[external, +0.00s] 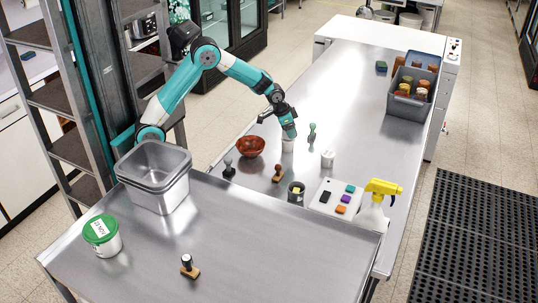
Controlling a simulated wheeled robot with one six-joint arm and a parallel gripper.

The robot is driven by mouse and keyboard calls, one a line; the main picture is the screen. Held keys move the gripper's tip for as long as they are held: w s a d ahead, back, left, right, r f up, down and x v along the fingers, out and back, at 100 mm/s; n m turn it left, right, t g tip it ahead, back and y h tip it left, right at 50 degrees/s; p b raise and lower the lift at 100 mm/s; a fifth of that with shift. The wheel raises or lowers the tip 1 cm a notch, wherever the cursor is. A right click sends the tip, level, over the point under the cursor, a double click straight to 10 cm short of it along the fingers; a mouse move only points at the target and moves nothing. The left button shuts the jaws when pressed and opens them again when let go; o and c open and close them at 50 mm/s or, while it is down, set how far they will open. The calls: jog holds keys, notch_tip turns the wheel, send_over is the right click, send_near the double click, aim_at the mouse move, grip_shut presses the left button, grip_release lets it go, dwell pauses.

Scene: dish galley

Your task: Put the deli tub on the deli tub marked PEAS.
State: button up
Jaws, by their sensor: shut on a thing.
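My gripper (288,133) points down over the middle of the steel counter, shut on a small whitish tub (288,146) just right of a brown bowl. The fingers partly hide its top. I cannot tell whether its base touches the counter. Another small white tub (328,159) stands upright to the right, apart from my gripper; any lettering on it is too small to read. A larger white tub with a green lid (102,230) stands on the near counter at left; its lid label is not legible. I cannot tell which tub is marked PEAS.
A grey bin (408,106) stands far right. Steel pans (155,175) stand near left.

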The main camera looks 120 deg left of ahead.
jog(key=shift+f, duration=0.3)
jog(key=shift+f, duration=0.15)
jog(key=o, duration=1)
jog(key=shift+c, duration=0.2)
